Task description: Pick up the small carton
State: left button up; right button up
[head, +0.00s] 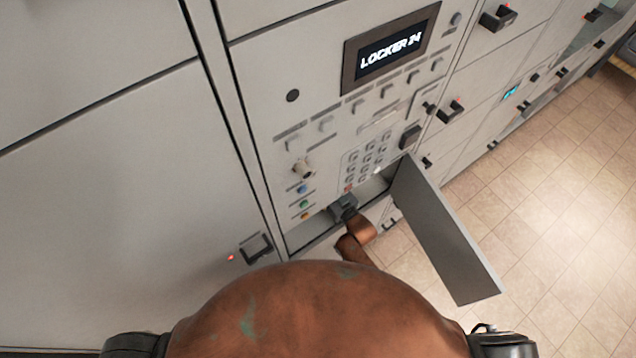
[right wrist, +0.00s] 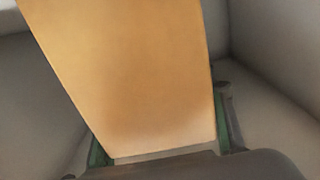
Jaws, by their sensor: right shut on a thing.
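The small carton (right wrist: 130,75) is a plain tan-orange box that fills the middle of the right wrist view, slightly tilted. My right gripper (right wrist: 160,145) is shut on it, with one green-edged finger on each side of its near end. The grey walls of a locker compartment surround the carton. In the head view my right gripper (head: 343,207) reaches into the open compartment below the keypad, and the carton is hidden there. My left gripper is not in view.
The compartment's grey door (head: 445,232) stands swung open to the right of my arm. Closed locker doors (head: 110,170) lie left. Tiled floor (head: 560,200) is clear at right.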

grip_shut()
dwell(0.3)
jog(key=shift+r, duration=0.15)
